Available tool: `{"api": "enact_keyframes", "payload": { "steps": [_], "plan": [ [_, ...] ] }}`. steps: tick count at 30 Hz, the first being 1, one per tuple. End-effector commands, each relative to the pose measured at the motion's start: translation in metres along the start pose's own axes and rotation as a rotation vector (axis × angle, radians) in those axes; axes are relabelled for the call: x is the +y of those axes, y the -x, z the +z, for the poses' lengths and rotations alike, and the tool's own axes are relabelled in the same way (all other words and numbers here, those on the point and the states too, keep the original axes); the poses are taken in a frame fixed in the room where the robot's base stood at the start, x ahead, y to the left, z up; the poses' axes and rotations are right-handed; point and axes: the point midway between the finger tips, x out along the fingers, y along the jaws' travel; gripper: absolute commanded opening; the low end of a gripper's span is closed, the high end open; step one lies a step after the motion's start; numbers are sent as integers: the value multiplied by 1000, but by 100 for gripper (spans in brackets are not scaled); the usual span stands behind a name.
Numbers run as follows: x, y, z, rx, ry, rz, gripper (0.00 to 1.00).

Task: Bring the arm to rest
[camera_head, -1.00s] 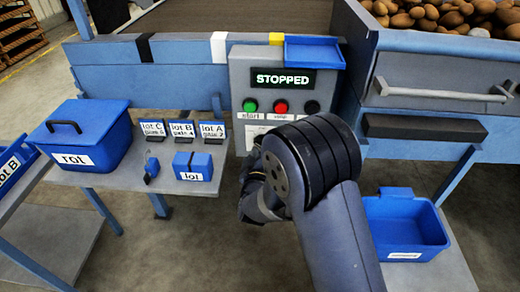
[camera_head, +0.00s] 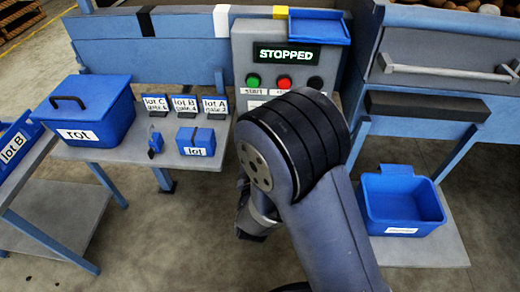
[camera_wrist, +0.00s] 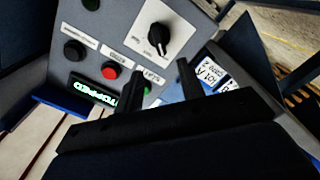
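My gripper (camera_wrist: 162,82) shows in the wrist view with its two black fingers apart and nothing seen between them. It is in front of the grey control panel (camera_wrist: 130,50), which appears turned over in that view. In the head view my dark arm covers the panel's lower part, and my fingers cannot be made out. The panel (camera_head: 240,72) has a display (camera_head: 286,54) reading STOPPED, with a green button (camera_head: 253,80), a red button (camera_head: 284,81) and a black button (camera_head: 315,82) below. A black rotary knob (camera_wrist: 158,40) shows in the wrist view.
A blue bin (camera_head: 400,200) stands on a low shelf at the right. Potatoes lie at the top right.

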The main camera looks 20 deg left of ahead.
Motion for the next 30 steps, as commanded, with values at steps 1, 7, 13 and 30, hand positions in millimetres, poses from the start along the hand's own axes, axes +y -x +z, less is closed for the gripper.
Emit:
{"api": "enact_keyframes", "payload": {
  "steps": [1,7,13,30],
  "plan": [
    [0,0,0,0,0,0,37],
    [0,-13,1,-1,-2,2,37],
    [0,-48,2,-3,-3,4,37],
    [1,-109,0,0,-25,1,37]
  ]
}}
